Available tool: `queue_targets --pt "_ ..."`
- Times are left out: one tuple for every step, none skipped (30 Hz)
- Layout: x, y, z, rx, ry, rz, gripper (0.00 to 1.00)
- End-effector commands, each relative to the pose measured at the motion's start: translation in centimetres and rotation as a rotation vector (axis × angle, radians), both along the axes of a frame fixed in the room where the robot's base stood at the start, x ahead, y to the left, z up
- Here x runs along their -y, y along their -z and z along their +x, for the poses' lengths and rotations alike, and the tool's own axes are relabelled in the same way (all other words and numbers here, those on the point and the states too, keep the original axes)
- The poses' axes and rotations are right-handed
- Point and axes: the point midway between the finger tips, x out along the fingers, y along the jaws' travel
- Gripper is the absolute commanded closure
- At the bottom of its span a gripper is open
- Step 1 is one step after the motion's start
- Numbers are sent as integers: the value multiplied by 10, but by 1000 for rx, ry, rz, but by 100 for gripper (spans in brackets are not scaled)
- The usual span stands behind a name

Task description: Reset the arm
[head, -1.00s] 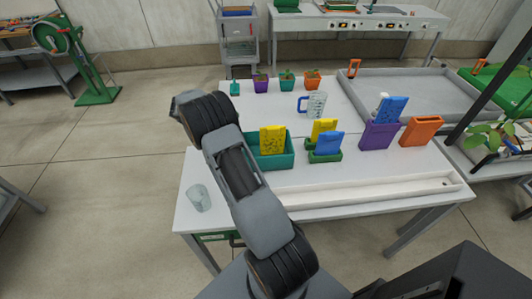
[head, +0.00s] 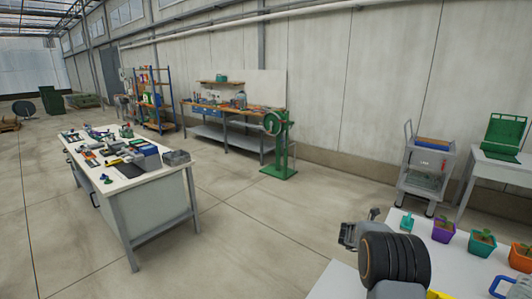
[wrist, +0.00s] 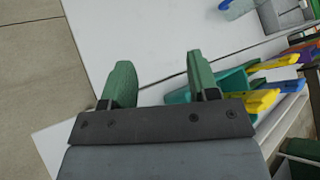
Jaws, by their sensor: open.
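My gripper (wrist: 160,82) shows in the wrist view with its two green fingers apart and nothing between them. It hangs over the white table (wrist: 125,30). In the head view my arm rises at the bottom right, in front of that white table (head: 345,282); the fingers are not clear there.
Small potted plants in purple (head: 443,231) and orange (head: 521,258) pots stand on the white table. A grey cart (head: 426,170) stands behind. A tool-covered workbench (head: 165,205) is at left. The floor between is clear.

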Motion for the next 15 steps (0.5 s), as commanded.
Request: queue_targets --pt "-14 -10 16 -96 -232 -26 45" --pt "-26 -14 25 -163 -379 -50 45" --pt "-44 -20 34 -251 -574 -90 45" --pt "-59 -24 38 -319 -722 -126 45" --pt "-76 -29 40 -388 -869 -168 45" --pt "-100 -34 39 -480 -1064 -232 45" --pt "-119 -38 35 -547 -1209 -284 45" --pt "-138 -42 28 -618 -1354 -341 45" --pt "-163 -45 14 -712 -1543 -424 45" --pt "-181 -47 0 -783 -1684 -486 45" --pt "-198 -49 -16 -852 -1826 -555 45" --pt "-219 -52 -42 -945 -2003 -649 45" --pt "-231 -52 -63 -1012 -2129 -715 45" --pt "-241 -54 -85 -1078 -2246 -781 45" --pt "-252 -55 -115 -1164 -2392 -864 45"
